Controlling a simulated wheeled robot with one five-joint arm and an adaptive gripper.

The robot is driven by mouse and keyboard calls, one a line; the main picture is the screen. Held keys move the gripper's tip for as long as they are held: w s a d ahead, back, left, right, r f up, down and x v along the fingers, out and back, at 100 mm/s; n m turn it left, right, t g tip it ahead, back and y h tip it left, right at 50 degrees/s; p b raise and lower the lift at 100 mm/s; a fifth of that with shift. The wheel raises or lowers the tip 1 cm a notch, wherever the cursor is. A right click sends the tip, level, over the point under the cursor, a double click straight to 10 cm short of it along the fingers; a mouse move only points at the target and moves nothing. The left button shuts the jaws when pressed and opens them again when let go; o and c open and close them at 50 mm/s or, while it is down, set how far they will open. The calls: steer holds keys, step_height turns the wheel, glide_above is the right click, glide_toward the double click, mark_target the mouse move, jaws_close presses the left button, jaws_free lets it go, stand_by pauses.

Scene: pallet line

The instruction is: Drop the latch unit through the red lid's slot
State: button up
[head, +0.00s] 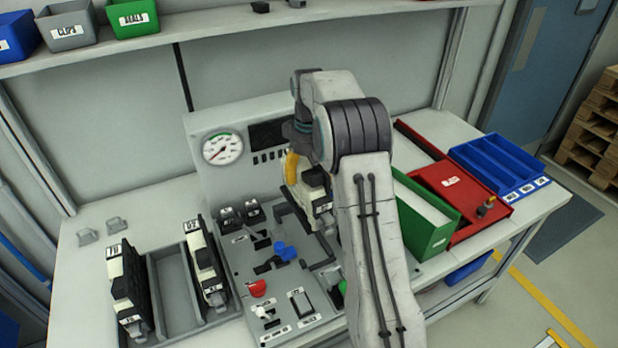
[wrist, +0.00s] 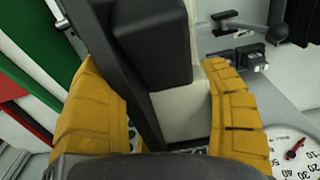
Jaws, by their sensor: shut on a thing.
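My gripper (head: 297,178) has yellow fingers and hangs over the test panel, partly hidden by my arm. It is shut on a cream and black unit (head: 318,203), which looks like the latch unit. In the wrist view my gripper (wrist: 168,118) has one yellow finger on each side of the unit (wrist: 155,50), its black body and cream side between them. The red bin's lid (head: 455,187) lies to the right, beyond the green bin. It has a white label and a small dark and orange piece (head: 487,206) on it. I cannot make out the slot clearly.
Two similar cream and black units (head: 128,290) (head: 205,262) stand at the grey rack (head: 175,290) on the left. The panel (head: 270,300) has levers, a red knob and a gauge (head: 222,148). A green bin (head: 425,225) and blue tray (head: 497,165) flank the red bin.

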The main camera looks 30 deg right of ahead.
mark_target(309, 163)
step_height(309, 163, up, 5)
steer(key=p, duration=0.4)
steer(key=shift+r, duration=1.15)
